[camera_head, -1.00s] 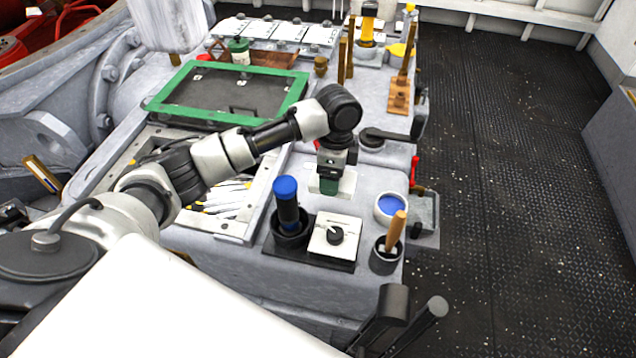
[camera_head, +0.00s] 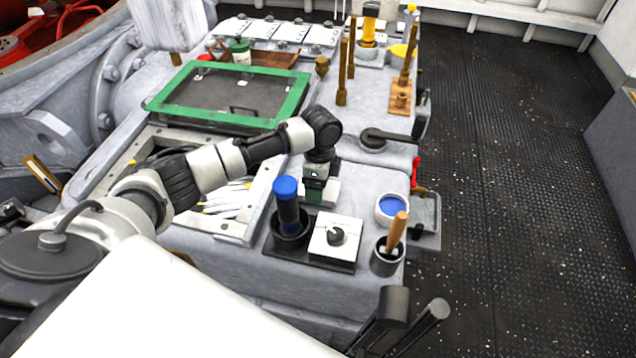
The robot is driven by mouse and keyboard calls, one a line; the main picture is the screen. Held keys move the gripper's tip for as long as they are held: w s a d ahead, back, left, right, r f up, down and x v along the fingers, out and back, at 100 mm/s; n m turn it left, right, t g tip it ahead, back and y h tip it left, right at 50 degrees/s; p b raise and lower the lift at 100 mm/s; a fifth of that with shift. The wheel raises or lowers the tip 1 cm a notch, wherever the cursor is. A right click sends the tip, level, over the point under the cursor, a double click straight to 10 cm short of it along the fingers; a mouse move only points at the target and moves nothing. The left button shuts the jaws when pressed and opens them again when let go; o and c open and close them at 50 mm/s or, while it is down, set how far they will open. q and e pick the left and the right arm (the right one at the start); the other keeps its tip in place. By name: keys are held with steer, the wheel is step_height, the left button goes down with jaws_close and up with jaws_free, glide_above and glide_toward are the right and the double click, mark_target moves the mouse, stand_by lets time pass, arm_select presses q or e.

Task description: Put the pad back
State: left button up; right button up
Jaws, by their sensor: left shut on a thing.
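My left gripper (camera_head: 315,192) reaches in from the left, points down and is shut on a small pale pad (camera_head: 331,193). A dark green part shows between the fingers, and the fingers hide part of the pad. The pad is over the grey top, left of the blue-filled round cup; I cannot tell whether it touches the surface.
Near the pad stand a blue-topped cylinder (camera_head: 287,205) in a black holder, a white box with a black knob (camera_head: 336,236), a blue-filled cup (camera_head: 392,209) and a wooden-handled tool (camera_head: 396,231). A green-framed panel (camera_head: 170,109) lies behind my arm.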

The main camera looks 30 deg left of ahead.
arm_select(q)
steer(key=o, duration=1.2)
step_height(320, 180, up, 12)
steer(key=w, duration=0.1)
steer(key=shift+w+a, duration=0.2)
steer(key=shift+w, duration=0.1)
steer(key=shift+p, duration=0.3)
